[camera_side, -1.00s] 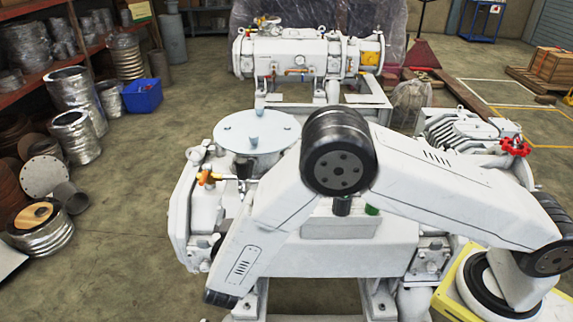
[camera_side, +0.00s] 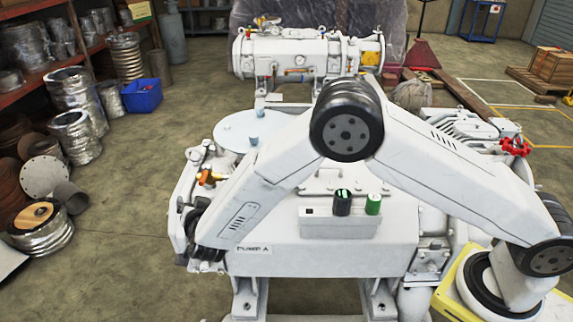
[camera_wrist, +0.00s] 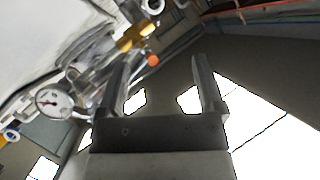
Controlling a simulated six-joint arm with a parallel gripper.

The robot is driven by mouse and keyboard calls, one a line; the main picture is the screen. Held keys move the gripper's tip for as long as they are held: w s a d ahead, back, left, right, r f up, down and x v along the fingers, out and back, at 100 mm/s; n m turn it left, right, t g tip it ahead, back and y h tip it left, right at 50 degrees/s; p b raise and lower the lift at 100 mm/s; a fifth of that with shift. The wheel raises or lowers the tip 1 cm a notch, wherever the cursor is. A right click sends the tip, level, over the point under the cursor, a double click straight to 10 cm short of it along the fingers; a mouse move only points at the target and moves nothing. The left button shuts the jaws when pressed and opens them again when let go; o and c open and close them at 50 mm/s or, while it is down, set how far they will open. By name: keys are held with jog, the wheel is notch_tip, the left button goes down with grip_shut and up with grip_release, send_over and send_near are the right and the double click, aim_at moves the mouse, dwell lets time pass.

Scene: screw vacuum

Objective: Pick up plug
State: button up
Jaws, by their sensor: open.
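I cannot tell for certain which part is the plug. A black cylinder with a green mark (camera_side: 342,202) and a green cylinder with a pale top (camera_side: 373,204) stand upright on a grey box (camera_side: 338,226) at the front of the white pump (camera_side: 320,258). Pale blue pegs (camera_side: 254,141) stand on the round lid (camera_side: 232,133), partly hidden by my arm. In the wrist view my gripper (camera_wrist: 160,57) is open with nothing between its fingers. In the side view its fingers are hidden near the pump's left end.
A brass valve with an orange end (camera_wrist: 135,40) and a dial gauge (camera_wrist: 54,103) are close to my gripper's left finger. An orange fitting (camera_side: 208,177) sits on the pump's left end. Open floor (camera_side: 110,225) lies to the left.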

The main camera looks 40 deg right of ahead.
jog(key=w+a+r+m+g+y, duration=0.2)
jog(key=w+a+r+g+y, duration=0.3)
jog(key=y, duration=0.4)
jog(key=s+d+r+m+g+h, duration=0.1)
jog(key=s+d+r+m+g, duration=0.1)
jog(key=d, duration=0.4)
jog(key=s+d+r+m+g+h, duration=0.1)
jog(key=s+d+r+m+g, duration=0.1)
jog(key=d+g, duration=0.2)
jog(key=s+d+r+m+g+h, duration=0.2)
jog(key=d+r, duration=0.1)
jog(key=d, duration=0.5)
jog(key=shift+d+g, duration=0.2)
jog(key=shift+g, duration=0.2)
jog(key=shift+f, duration=3.9)
jog(key=shift+w, duration=0.1)
grip_shut()
